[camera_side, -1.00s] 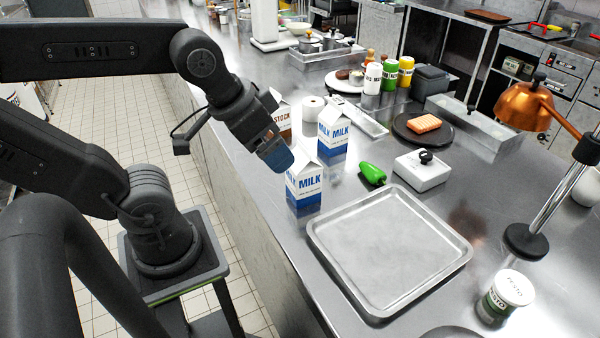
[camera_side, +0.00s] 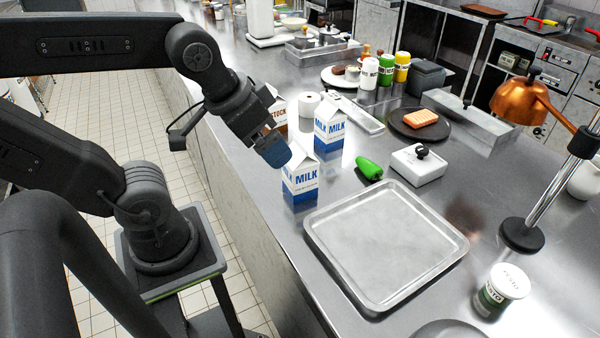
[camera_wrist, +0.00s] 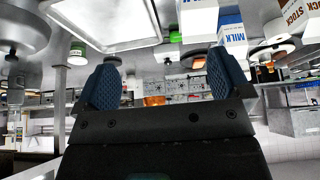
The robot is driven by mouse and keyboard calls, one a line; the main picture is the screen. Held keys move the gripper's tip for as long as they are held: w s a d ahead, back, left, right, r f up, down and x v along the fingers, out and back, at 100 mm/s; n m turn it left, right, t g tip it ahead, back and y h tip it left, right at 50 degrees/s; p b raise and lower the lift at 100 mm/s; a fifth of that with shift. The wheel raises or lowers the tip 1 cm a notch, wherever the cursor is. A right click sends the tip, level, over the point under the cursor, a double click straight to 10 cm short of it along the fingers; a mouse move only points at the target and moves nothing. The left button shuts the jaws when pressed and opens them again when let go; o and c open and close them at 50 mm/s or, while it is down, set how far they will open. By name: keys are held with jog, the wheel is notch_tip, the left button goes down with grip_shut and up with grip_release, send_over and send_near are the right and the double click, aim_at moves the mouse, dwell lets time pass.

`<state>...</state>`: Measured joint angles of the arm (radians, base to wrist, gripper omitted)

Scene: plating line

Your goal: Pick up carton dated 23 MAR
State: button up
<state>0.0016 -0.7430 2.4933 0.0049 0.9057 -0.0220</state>
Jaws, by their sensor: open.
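Two white and blue milk cartons stand upright on the steel counter. The nearer milk carton (camera_side: 301,184) is close to the tray, and the farther milk carton (camera_side: 329,132) is behind it to the right. Their date print is too small to read. My gripper (camera_side: 274,154) is just above and to the left of the nearer carton's top, apart from or close to it; I cannot tell if they touch. In the wrist view my gripper (camera_wrist: 160,84) has its two blue fingers wide apart with nothing between them. A milk carton (camera_wrist: 232,30) shows there beyond the right finger.
A stock carton (camera_side: 279,112) stands behind my gripper. An empty metal tray (camera_side: 385,245) lies in front, with a green pepper (camera_side: 369,168) and white box (camera_side: 419,166) beyond it. A copper lamp (camera_side: 533,104) and pesto jar (camera_side: 501,291) are at the right.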

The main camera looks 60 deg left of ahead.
jog(key=w+r+n+g+y, duration=0.25)
jog(key=w+n, duration=0.25)
jog(key=n, duration=0.3)
jog(key=n+g+y, duration=0.2)
jog(key=n+g, duration=0.1)
jog(key=n, duration=0.6)
send_near(299, 146)
jog(key=x, duration=1.1)
jog(key=shift+w+a+f, duration=0.1)
jog(key=shift+a+f, duration=0.05)
jog(key=shift+f, duration=0.25)
jog(key=shift+c, duration=0.2)
jog(key=c, duration=1.6)
jog(key=shift+r, duration=0.1)
jog(key=shift+c, duration=0.5)
jog(key=shift+r, duration=0.1)
